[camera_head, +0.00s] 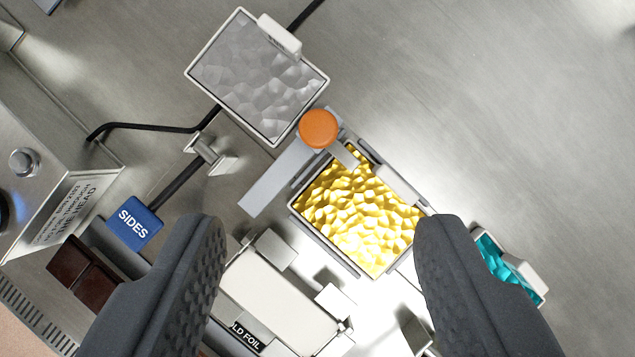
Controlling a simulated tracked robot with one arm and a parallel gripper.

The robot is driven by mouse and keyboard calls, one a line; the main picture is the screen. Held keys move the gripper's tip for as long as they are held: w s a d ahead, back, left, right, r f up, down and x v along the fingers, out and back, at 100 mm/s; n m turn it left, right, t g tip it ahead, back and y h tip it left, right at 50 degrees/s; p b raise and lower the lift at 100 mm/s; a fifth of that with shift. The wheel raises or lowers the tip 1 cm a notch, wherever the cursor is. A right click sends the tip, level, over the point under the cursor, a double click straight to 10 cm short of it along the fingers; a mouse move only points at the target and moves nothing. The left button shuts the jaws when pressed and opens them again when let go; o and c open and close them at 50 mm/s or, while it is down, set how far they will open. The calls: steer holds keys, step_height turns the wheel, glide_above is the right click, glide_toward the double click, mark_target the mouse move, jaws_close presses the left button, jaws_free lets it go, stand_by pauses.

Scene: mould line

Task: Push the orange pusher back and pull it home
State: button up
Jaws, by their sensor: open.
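The orange pusher (319,128) is a round orange knob on a grey bracket, near the picture's upper middle. It stands at the far end of a flat grey rail (270,182) that slants down to the left. A gold foil piece (358,212) lies in a holder just below and right of the knob. My gripper (320,235) is open, with its two dark fingers low in the picture, left and right. Nothing is seen between the fingertips but the foil holder behind them. The knob is beyond the fingertips, apart from them.
A grey foil tray (258,75) sits just above left of the knob. A teal foil piece (505,265) is at the right. The upper right metal surface (480,100) is clear.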

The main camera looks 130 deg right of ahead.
steer(key=g, duration=0.1)
glide_toward(316, 132)
steer(key=x, duration=0.8)
steer(key=shift+w+f, duration=0.2)
steer(key=shift+f, duration=0.05)
steer(key=shift+d, duration=0.1)
steer(key=shift+c, duration=0.3)
jaws_close()
steer(key=shift+s, duration=0.1)
